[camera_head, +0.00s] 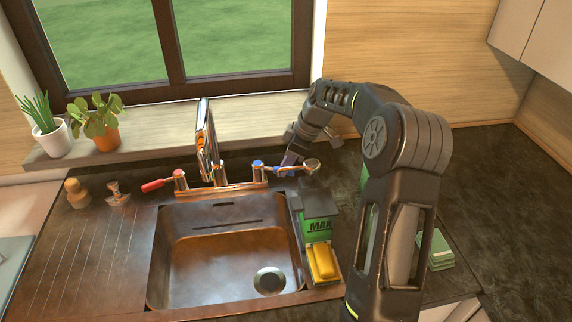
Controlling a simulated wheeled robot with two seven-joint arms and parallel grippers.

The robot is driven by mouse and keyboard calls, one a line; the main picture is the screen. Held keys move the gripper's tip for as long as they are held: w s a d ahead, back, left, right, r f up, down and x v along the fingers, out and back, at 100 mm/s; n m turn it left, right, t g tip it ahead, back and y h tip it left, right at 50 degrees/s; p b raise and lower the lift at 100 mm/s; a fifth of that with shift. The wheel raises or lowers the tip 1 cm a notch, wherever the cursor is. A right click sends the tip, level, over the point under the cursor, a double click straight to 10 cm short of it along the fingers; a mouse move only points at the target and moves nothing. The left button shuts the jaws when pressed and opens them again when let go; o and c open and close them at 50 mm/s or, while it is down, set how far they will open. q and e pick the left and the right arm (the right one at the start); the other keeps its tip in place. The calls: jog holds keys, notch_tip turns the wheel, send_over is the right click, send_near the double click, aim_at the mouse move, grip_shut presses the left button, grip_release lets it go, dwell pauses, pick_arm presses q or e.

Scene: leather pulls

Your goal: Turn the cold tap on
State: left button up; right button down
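The mixer tap (207,150) stands behind the sink, with a tall chrome spout. The hot lever (157,184) is red and points left. The cold lever (281,171) is blue and points right from its valve, partly hidden by my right gripper. My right gripper (289,161) is at the blue lever, reaching down from behind and to the right. Its fingers are small and dark here, so I cannot tell whether they are open or shut, or whether they touch the lever. No water shows under the spout. My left gripper is not in view.
The steel sink basin (225,250) is empty, with a ribbed drainboard at left. A dark caddy with a green box (318,229) and yellow sponge (323,261) stands right of the basin. Green pads (440,250) lie farther right. Two potted plants (104,138) stand on the sill.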

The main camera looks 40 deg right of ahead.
jog(key=shift+d, duration=0.1)
dwell(0.3)
jog(key=b, duration=0.1)
jog(key=a+m+b, duration=0.1)
jog(key=shift+s+f+t+h+b, duration=0.2)
jog(key=shift+t+h+b, duration=0.1)
jog(key=shift+b, duration=0.05)
jog(key=shift+s+a+r+m+b, duration=0.15)
jog(key=shift+a+m+b, duration=0.05)
jog(key=shift+m, duration=0.3)
jog(key=shift+s+a+r+m+b, duration=0.1)
jog(key=shift+a+r+m+b, duration=0.1)
jog(key=shift+m, duration=0.3)
jog(key=c, duration=1.4)
grip_release()
jog(key=shift+f, duration=0.15)
